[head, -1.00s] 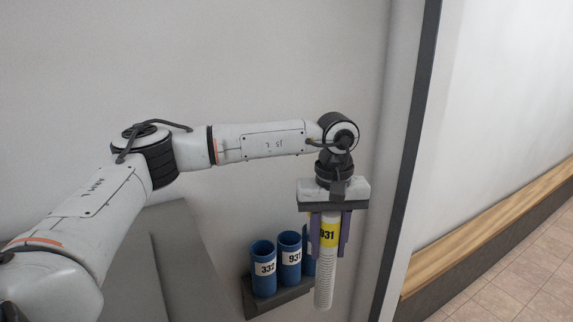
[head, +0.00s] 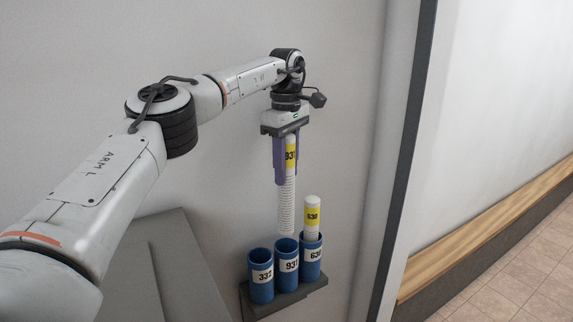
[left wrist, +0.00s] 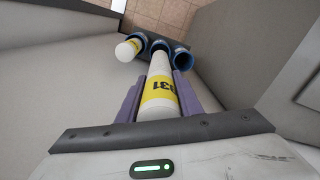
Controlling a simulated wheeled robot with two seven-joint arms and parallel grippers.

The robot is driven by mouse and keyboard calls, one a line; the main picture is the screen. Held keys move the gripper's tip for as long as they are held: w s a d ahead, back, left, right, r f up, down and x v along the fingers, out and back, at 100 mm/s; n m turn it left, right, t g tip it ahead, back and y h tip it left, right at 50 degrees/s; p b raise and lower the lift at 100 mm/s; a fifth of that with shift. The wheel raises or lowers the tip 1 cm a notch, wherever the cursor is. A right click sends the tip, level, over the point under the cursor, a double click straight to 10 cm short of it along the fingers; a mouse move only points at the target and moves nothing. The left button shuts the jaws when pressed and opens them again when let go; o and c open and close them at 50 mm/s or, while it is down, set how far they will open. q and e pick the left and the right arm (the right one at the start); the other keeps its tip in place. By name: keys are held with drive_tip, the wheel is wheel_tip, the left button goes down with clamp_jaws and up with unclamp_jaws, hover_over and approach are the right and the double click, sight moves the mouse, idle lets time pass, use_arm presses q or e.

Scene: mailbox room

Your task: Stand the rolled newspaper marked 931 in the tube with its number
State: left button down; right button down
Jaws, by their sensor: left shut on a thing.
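My left gripper (head: 282,165) is shut on the rolled newspaper marked 931 (head: 288,205), which is white with a yellow label and hangs upright. Its lower end is just above the blue tube marked 931 (head: 287,272), the middle one of three on a dark shelf. In the left wrist view the newspaper (left wrist: 158,85) runs between the purple fingers (left wrist: 158,98) towards the tubes. From the head view I cannot tell whether its tip is exactly over the opening. My right gripper is not in view.
A blue tube marked 332 (head: 261,278) stands left of the middle tube. The right tube (head: 311,262), marked 630, holds another newspaper (head: 312,215) with a yellow label. The dark shelf (head: 272,307) is against the grey wall. A dark post (head: 408,180) rises to the right.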

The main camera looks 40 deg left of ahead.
sight(286, 216)
use_arm(q)
drive_tip(key=shift+f+b, duration=1.15)
drive_tip(key=shift+f, duration=5.8)
drive_tip(key=c, duration=1.2)
unclamp_jaws()
wheel_tip(286, 216, up, 10)
drive_tip(key=shift+r, duration=0.2)
drive_tip(key=shift+f, duration=0.1)
